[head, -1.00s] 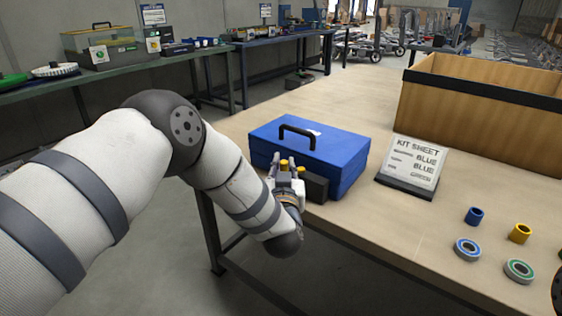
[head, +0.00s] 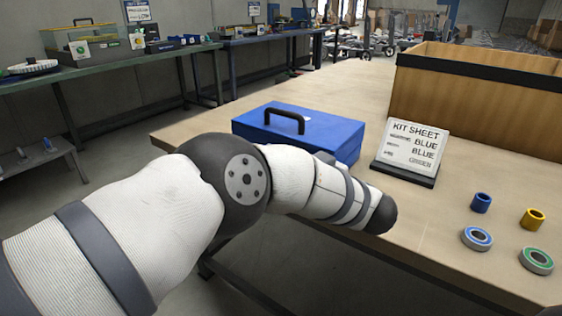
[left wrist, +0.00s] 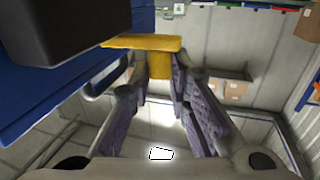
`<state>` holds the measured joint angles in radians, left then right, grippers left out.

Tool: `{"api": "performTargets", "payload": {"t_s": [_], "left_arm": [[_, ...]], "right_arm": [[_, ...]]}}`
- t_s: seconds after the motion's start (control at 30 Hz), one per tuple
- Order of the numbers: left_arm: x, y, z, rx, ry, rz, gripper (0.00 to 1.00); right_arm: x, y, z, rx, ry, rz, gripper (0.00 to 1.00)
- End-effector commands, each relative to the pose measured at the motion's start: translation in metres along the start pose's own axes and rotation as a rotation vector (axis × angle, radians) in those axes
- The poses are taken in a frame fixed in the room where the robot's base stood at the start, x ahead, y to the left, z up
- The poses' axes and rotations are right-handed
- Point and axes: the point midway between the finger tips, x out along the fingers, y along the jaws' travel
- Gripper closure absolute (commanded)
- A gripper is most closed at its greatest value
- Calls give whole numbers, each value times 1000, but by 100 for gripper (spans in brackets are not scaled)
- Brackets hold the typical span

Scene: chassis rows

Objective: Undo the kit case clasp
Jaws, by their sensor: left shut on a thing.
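The blue kit case (head: 335,137) sits on the wooden table with its lid down and a black handle (head: 285,119) on top. In the left wrist view the blue case wall (left wrist: 45,95) fills the left side. A yellow clasp (left wrist: 140,42) sticks out from it, with a yellow tab (left wrist: 160,65) hanging down. My left gripper (left wrist: 161,80) is shut on this tab, with a finger on each side. In the head view my own left arm hides the gripper and the case's lower front. My right gripper is not in view.
A kit sheet stand (head: 412,150) is right of the case. A blue sleeve (head: 481,203), a yellow sleeve (head: 533,219), a blue-ringed bearing (head: 477,238) and a green-ringed bearing (head: 537,260) lie at the front right. A large wooden box (head: 480,100) stands behind.

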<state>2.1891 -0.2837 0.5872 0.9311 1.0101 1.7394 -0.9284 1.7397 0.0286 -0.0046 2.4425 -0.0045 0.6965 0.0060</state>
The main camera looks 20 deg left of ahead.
Motion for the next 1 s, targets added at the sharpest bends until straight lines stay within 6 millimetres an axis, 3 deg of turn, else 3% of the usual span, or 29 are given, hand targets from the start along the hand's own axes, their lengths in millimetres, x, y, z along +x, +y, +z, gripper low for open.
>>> {"api": "performTargets", "payload": {"t_s": [0.53,0.57,0.6,0.87,1.0], "left_arm": [[0,1,-3,-4,4,-23,100],[0,1,-3,-5,4,-23,81],[0,1,-3,-5,4,-23,74],[-1,1,-2,-2,2,-23,74],[-18,2,-1,-2,2,-20,74]], "right_arm": [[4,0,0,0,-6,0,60],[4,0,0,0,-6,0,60],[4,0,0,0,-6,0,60],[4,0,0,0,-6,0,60],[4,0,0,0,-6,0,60]]}}
